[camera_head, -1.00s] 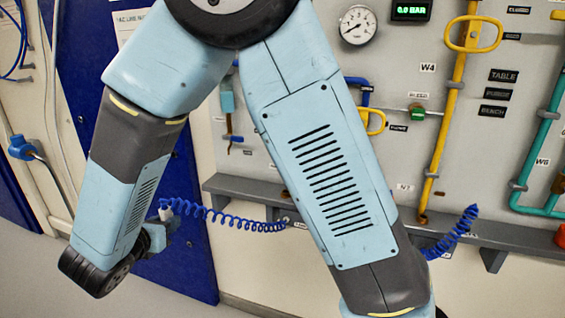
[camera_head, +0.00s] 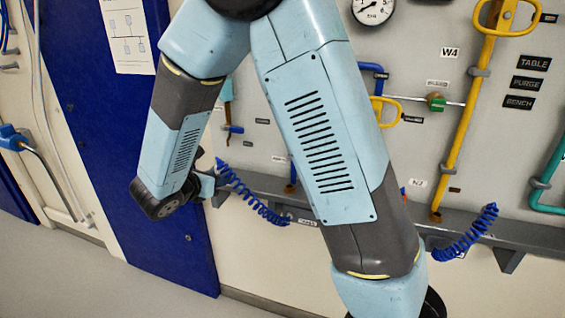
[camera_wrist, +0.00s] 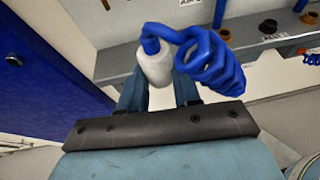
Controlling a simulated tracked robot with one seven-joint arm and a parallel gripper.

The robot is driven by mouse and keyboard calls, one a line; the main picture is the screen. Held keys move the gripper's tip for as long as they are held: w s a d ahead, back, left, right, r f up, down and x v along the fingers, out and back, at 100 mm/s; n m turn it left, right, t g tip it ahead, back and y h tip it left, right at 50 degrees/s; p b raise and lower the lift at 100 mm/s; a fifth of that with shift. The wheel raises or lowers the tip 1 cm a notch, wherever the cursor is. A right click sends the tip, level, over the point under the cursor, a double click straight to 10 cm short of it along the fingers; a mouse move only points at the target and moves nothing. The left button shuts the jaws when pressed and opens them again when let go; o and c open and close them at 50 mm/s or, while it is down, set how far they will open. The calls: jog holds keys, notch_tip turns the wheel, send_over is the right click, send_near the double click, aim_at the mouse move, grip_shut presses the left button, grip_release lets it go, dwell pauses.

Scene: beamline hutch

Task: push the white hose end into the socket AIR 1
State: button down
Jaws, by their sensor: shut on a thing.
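The white hose end (camera_wrist: 153,66) is in the wrist view, with a blue coiled hose (camera_wrist: 213,62) running from it to the right. My gripper (camera_wrist: 158,88) is shut on the white hose end, which stands between the two fingers. In the head view my gripper (camera_head: 212,184) is at the left end of the grey rail, and the coiled hose (camera_head: 256,196) hangs from it to the rail. The white end is not clear there. A label starting "AIR" (camera_wrist: 190,2) is cut off at the top of the wrist view, so I cannot tell which socket is AIR 1.
The grey rail (camera_wrist: 125,62) crosses the wrist view just beyond the hose, with a dark fitting (camera_wrist: 268,26) on it. A blue panel (camera_head: 105,130) stands left of my arm. Yellow pipe (camera_head: 466,120) and another blue coil (camera_head: 468,235) are at the right.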

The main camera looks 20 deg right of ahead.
aim_at(286, 187)
jog(key=w+d+m+g+h, duration=0.1)
jog(key=d, duration=0.5)
jog(key=w+d+m+g+h, duration=0.1)
jog(key=d+m+g, duration=0.1)
jog(key=d, duration=0.5)
jog(key=w+d+m+g+h, duration=0.1)
jog(key=d+m, duration=0.1)
jog(key=d, duration=0.5)
jog(key=shift+d+g+h, duration=0.2)
jog(key=shift+g+h, duration=0.1)
jog(key=shift+g, duration=0.1)
jog(key=shift+f, duration=3.35)
jog(key=shift+s, duration=0.1)
jog(key=shift+f, duration=0.55)
jog(key=c, duration=0.7)
grip_release()
jog(key=shift+a, duration=0.2)
